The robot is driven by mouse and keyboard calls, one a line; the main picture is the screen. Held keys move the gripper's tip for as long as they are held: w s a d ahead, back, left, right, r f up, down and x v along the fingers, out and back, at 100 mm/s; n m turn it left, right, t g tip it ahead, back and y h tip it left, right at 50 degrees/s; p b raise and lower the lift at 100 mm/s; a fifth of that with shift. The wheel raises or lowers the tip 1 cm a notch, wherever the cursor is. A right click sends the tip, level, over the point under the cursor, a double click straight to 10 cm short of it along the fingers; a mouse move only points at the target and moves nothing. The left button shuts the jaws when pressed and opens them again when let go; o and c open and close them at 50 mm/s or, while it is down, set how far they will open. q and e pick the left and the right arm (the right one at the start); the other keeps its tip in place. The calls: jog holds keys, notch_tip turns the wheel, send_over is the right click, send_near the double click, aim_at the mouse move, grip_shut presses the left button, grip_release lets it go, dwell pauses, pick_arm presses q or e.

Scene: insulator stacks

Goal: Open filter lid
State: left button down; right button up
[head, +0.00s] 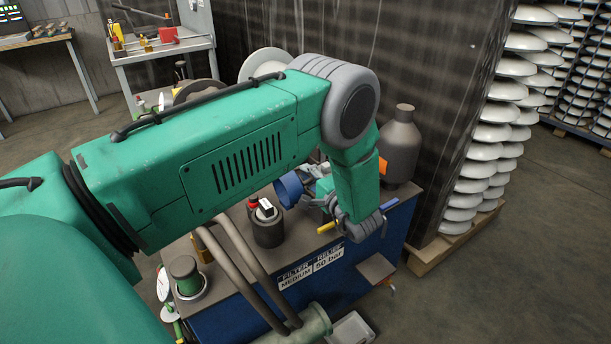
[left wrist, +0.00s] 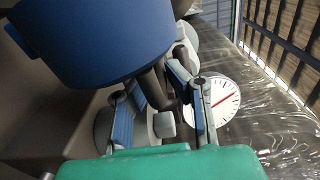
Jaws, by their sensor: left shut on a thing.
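My left gripper (head: 318,188) is beyond my wrist over the blue bench, partly hidden by my arm, beside a blue cylinder (head: 290,189). In the left wrist view a large blue cylinder (left wrist: 95,45) fills the top left. There the left gripper (left wrist: 160,95) has its fingers around a dark bent handle (left wrist: 155,88) just below the cylinder, and is shut on it. I cannot tell for sure which part is the filter lid. A label reading filter medium (head: 295,277) is on the bench front. My right gripper is not in view.
A dark canister (head: 268,225) stands left of the gripper and a grey bottle (head: 399,147) behind it. A yellow lever (head: 329,227) and thick pipes (head: 240,262) are close by. White insulator stacks (head: 490,135) stand right. A white gauge (left wrist: 222,99) is beyond the fingers.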

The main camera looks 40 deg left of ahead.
pick_arm(q)
jog(key=shift+w+a+r, duration=0.2)
jog(key=shift+w+a, duration=0.15)
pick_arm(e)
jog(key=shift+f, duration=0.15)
pick_arm(q)
jog(key=c, duration=1.6)
grip_release()
jog(key=shift+a+f, duration=0.2)
jog(key=shift+f, duration=0.15)
jog(key=shift+s+d, duration=0.1)
jog(key=shift+d, duration=0.2)
jog(key=v, duration=1.1)
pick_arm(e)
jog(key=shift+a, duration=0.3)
pick_arm(q)
jog(key=shift+d, duration=0.15)
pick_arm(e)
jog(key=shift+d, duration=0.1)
